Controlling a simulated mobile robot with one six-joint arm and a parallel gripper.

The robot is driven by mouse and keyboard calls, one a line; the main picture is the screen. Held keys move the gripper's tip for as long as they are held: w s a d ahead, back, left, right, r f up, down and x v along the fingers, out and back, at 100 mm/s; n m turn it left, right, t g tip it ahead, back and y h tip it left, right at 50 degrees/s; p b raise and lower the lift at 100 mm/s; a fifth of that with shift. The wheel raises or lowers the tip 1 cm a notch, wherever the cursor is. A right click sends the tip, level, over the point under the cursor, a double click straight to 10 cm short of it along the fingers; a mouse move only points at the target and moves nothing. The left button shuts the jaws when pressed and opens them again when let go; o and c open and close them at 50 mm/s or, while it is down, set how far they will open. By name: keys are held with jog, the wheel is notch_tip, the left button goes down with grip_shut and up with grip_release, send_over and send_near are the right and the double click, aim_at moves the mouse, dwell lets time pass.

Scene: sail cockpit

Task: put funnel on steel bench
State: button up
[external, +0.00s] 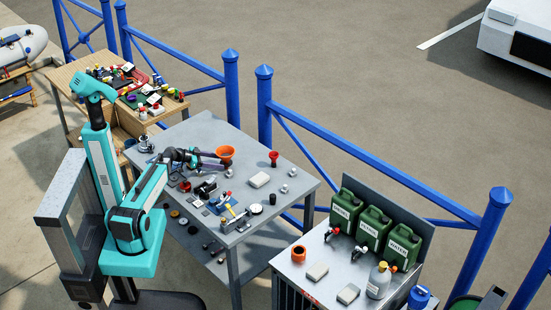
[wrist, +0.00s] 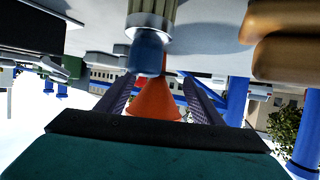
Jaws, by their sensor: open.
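In the wrist view the orange funnel (wrist: 157,103) shows between the two spread fingers of my gripper (wrist: 161,90). The jaws are open and I cannot tell whether either finger touches it. A blue and ribbed grey cylinder partly hides the funnel there. A second grey-topped bench (external: 318,287) stands at the front right.
The middle bench is crowded with small tools, a white block (external: 259,180) and a red cup-like item (external: 274,157). The right bench holds green jerrycans (external: 370,229), a grey bottle (external: 379,281) and an orange pot (external: 299,254). Blue railings (external: 350,150) run behind.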

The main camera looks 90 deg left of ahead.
aim_at(226, 151)
dwell(0.3)
jog(key=shift+p+x, duration=0.6)
jog(key=shift+x, duration=0.25)
jog(key=shift+p+x, duration=0.75)
jog(key=shift+x, duration=1)
jog(key=shift+d, duration=0.1)
jog(key=c, duration=0.9)
jog(key=shift+r, duration=0.1)
jog(key=shift+c, duration=0.2)
jog(key=shift+r+b, duration=1.4)
jog(key=shift+r, duration=3.45)
